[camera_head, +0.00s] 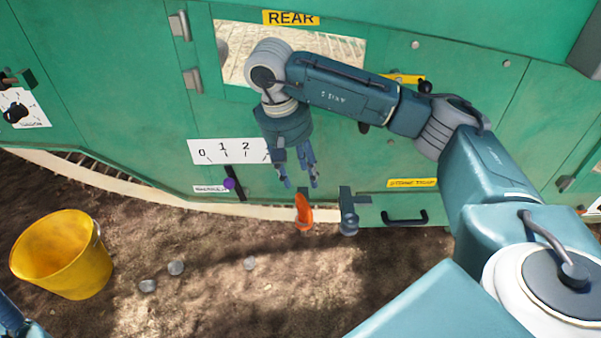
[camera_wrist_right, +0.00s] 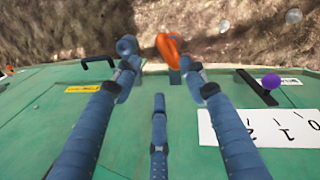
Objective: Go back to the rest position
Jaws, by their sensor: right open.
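My right gripper (camera_head: 300,182) hangs in front of the green machine (camera_head: 100,80), fingers pointing down and spread with nothing between them. In the right wrist view its fingers (camera_wrist_right: 165,82) are apart. An orange handle (camera_head: 303,212) is just below the fingertips in the head view; it also shows beyond them in the right wrist view (camera_wrist_right: 168,48). A grey-blue valve (camera_head: 348,212) is beside the handle on its right. Of my left arm only a small part shows at the lower left edge; its gripper is out of view.
A purple-knobbed lever (camera_head: 229,184) stands by a numbered scale (camera_head: 215,151), left of the right gripper. A black drawer handle (camera_head: 405,218) is to the right. A yellow bucket (camera_head: 62,255) and several grey round pieces (camera_head: 176,268) are on the dirt ground, which is otherwise clear.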

